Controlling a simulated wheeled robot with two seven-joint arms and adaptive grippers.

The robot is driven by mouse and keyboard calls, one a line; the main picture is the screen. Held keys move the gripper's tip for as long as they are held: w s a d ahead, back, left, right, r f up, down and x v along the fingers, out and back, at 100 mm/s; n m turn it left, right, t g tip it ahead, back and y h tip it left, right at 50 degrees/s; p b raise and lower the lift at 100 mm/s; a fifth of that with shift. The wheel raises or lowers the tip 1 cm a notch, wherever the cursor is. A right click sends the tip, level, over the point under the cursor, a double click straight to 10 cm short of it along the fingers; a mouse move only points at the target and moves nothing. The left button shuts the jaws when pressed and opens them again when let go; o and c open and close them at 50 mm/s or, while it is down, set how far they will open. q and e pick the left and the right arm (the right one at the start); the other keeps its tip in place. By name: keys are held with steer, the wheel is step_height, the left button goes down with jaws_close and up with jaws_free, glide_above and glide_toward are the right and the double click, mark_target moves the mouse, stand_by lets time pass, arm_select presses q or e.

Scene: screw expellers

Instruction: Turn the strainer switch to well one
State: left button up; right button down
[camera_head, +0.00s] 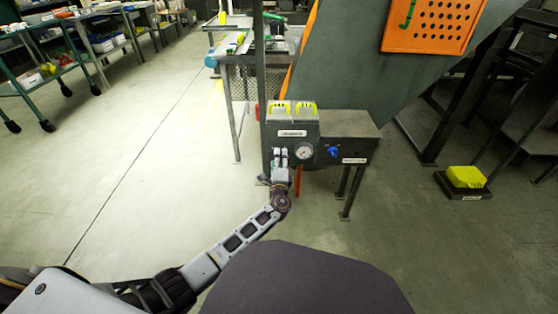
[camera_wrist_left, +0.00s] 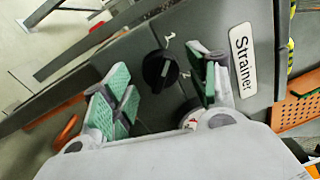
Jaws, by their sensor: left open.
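The strainer switch is a round black knob (camera_wrist_left: 160,71) on a dark grey panel, beside a white label (camera_wrist_left: 243,60) reading "Strainer". A pale mark like a 1 shows by the knob; where the pointer stands is hard to tell. My left gripper (camera_wrist_left: 158,74) is open, its green-padded fingers on either side of the knob. I cannot tell whether they touch it. In the head view my left gripper (camera_head: 281,156) is at the front left of the control box (camera_head: 340,127) and hides the switch. My right gripper is not in view.
A round gauge (camera_head: 304,152) and a blue knob (camera_head: 334,152) sit right of the gripper on the box. Yellow-handled parts (camera_head: 304,107) top the box. An orange perforated panel (camera_head: 432,26) is above right. Open floor lies left.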

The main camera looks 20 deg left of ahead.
arm_select(q)
steer(key=shift+s+d, duration=0.1)
steer(key=shift+s, duration=0.1)
steer(key=r+v, duration=0.1)
steer(key=v, duration=1)
steer(key=shift+s+f, duration=0.3)
steer(key=shift+f, duration=0.2)
stand_by(0.4)
steer(key=s+a+f+n+g+y, duration=0.2)
steer(key=s+a+f+n+g, duration=0.3)
steer(key=s+a+n+g, duration=0.55)
steer(key=s+d+n+g+h, duration=0.2)
steer(key=s+d+h, duration=0.1)
steer(key=s, duration=0.6)
steer(key=s+d+r+n+g+h+p, duration=0.1)
steer(key=s+d+n+g+h, duration=0.1)
steer(key=s, duration=0.7)
steer(key=shift+s+d+r+h, duration=0.35)
steer(key=shift+d+h, duration=0.2)
steer(key=shift+h, duration=0.65)
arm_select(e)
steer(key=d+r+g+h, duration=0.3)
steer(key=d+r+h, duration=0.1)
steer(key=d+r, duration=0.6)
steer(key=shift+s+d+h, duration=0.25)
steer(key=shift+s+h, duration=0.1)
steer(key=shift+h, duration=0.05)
